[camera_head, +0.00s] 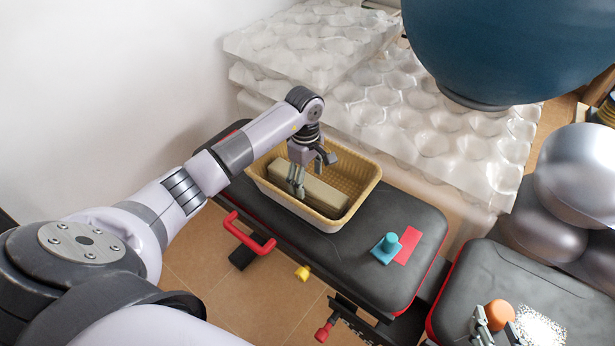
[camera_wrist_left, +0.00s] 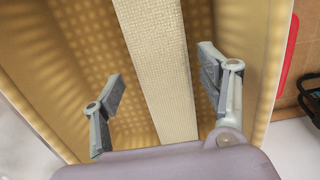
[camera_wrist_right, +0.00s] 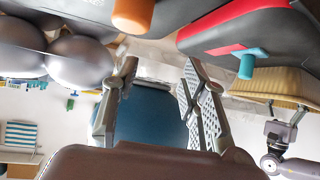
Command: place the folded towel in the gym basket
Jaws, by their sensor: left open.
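The folded towel (camera_head: 322,192), a long cream bar, lies inside the yellow gym basket (camera_head: 362,187), which stands on a black bench. In the left wrist view the towel (camera_wrist_left: 160,60) runs lengthwise between the basket's perforated walls (camera_wrist_left: 228,22). My left gripper (camera_head: 312,174) is over the basket with its fingers apart. In its wrist view, the fingers (camera_wrist_left: 160,78) stand on either side of the towel with gaps, not gripping it. My right gripper (camera_head: 498,328) is at the lower right; its wrist view shows its fingers (camera_wrist_right: 160,78) apart with nothing between them.
A teal peg piece (camera_head: 386,247) and a red card (camera_head: 408,245) lie on the bench right of the basket. An orange cylinder (camera_head: 499,313) and a white granular patch (camera_head: 540,332) are on the second bench. Silver balls (camera_head: 577,180) and a large blue ball (camera_head: 505,45) stand behind.

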